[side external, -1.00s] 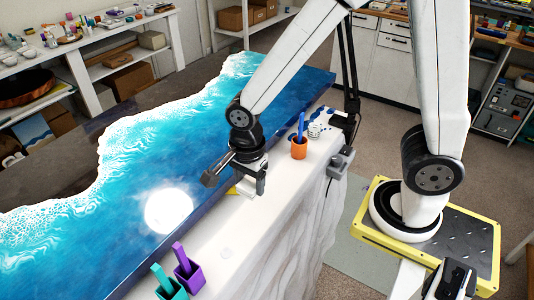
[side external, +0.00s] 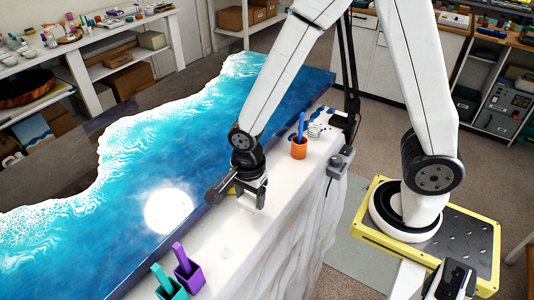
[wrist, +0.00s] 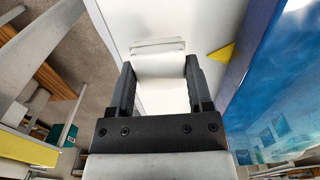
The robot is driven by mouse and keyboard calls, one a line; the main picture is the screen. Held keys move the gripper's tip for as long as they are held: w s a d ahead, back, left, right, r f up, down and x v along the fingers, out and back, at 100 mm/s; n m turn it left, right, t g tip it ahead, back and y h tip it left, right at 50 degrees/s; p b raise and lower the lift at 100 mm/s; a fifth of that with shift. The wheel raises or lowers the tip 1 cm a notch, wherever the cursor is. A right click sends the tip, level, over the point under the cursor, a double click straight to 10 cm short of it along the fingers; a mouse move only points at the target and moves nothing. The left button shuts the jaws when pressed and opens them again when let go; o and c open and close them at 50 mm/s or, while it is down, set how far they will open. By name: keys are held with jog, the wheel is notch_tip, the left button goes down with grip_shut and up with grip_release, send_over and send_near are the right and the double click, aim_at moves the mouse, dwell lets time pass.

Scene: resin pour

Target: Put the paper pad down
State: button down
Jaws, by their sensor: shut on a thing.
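My gripper (side external: 252,203) is low over the white counter strip beside the blue resin table. In the wrist view its two dark fingers (wrist: 160,78) are shut on the white paper pad (wrist: 160,67), which spans the space between them. The pad is white on white, so its lower edge is hard to make out. In the side view the pad is mostly hidden by the fingers, and I cannot tell whether it touches the counter.
A yellow triangle (wrist: 222,53) lies on the counter (side external: 287,200) beside the gripper. The blue resin slab (side external: 110,215) runs alongside. Purple (side external: 188,272) and teal (side external: 170,288) holders stand in front; an orange cup (side external: 299,147) stands behind. A small pale item (side external: 227,253) lies on the counter.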

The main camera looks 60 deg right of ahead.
aim_at(250, 198)
jog(key=shift+f, duration=1.65)
jog(key=shift+f, duration=0.15)
grip_release()
jog(key=shift+r, duration=6.2)
jog(key=shift+d, duration=0.1)
